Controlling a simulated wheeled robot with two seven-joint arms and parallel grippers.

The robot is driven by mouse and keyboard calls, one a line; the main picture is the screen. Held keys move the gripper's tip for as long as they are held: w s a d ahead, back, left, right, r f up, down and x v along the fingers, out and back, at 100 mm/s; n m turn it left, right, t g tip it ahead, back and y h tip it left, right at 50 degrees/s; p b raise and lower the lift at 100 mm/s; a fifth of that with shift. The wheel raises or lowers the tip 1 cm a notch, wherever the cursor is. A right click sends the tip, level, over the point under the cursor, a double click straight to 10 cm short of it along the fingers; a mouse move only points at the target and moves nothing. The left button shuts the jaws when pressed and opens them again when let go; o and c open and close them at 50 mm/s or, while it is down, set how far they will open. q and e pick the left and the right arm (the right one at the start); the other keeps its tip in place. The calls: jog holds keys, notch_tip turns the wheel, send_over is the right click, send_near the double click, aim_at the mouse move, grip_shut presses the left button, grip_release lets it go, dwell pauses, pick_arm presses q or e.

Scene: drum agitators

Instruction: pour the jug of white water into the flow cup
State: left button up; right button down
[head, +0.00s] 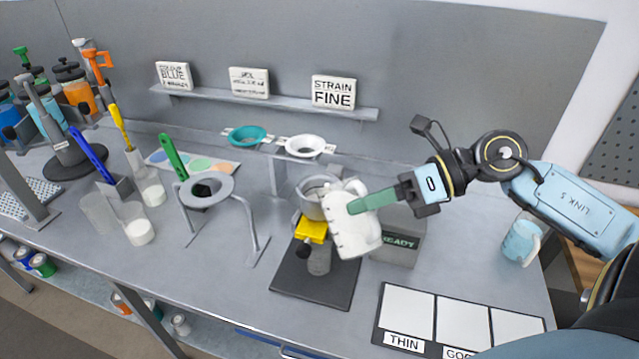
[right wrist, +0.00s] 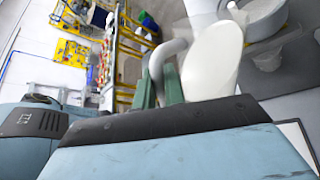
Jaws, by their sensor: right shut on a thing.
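The white jug (head: 352,228) is held tilted in front of the flow cup, with its top leaning left. My right gripper (head: 372,200) is shut on it; one green finger shows against its side. In the right wrist view the jug (right wrist: 212,68) is partly cut off behind my gripper (right wrist: 158,92), with its handle between the fingers. The grey flow cup (head: 312,203) sits on a stand with a yellow part, right beside the jug and partly hidden by it. I cannot tell whether liquid is flowing. My left gripper is out of view.
A grey READY box (head: 398,248) stands behind the jug. A dark mat (head: 325,290) lies under the stand. A ring stand (head: 207,190) and several cups are at left.

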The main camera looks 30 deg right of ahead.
jog(key=shift+r, duration=0.25)
jog(key=shift+w+p, duration=0.2)
jog(key=shift+p, duration=0.2)
jog(key=shift+s+r, duration=0.1)
jog(key=shift+r, duration=0.05)
jog(key=shift+w+d+m+p, duration=0.1)
jog(key=shift+w+m+p, duration=0.1)
jog(key=shift+m+p, duration=0.1)
jog(key=shift+s+r, duration=0.15)
jog(key=shift+w+g, duration=0.25)
jog(key=shift+g, duration=0.05)
jog(key=shift+s+r+p, duration=0.15)
jog(key=shift+p, duration=0.15)
